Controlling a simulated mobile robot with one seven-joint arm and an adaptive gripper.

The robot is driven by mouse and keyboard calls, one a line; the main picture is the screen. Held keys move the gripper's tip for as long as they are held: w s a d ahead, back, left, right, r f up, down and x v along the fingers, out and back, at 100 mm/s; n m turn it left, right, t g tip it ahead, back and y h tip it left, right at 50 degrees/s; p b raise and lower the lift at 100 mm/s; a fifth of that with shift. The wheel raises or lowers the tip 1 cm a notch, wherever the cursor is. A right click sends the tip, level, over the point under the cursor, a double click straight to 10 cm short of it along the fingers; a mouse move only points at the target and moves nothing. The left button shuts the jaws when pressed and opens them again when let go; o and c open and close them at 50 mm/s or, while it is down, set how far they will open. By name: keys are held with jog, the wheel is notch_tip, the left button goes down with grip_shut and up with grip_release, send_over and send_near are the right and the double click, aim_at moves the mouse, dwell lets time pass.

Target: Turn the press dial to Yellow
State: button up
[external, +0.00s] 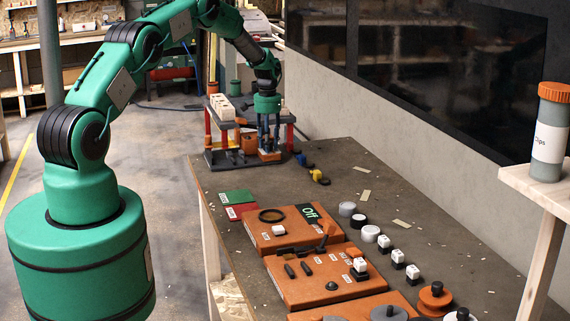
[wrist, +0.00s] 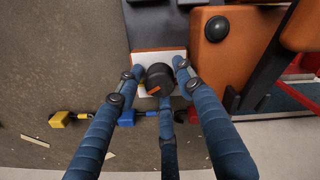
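The press dial (wrist: 160,78) is a dark round knob with an orange pointer mark at its lower left in the wrist view. It sits over a white plate (wrist: 172,55). My gripper (wrist: 159,72) has blue fingers, one on each side of the dial and a third below it. The fingertips are very close to the dial; I cannot tell whether they touch it. In the external view my gripper (external: 268,143) points down at the orange block at the near right of the press (external: 222,158). The dial is hidden there. No yellow label is readable by the dial.
Small yellow (wrist: 58,119) and blue (wrist: 126,118) pieces lie on the table beside the press. An orange part with a black knob (wrist: 216,29) is right of my fingers. Orange panels (external: 320,280) and several knobs fill the table's near part. A wall (external: 330,90) runs behind.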

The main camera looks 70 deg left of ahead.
notch_tip(320, 180, up, 12)
dwell(0.9)
jog(key=shift+r, duration=0.1)
dwell(0.4)
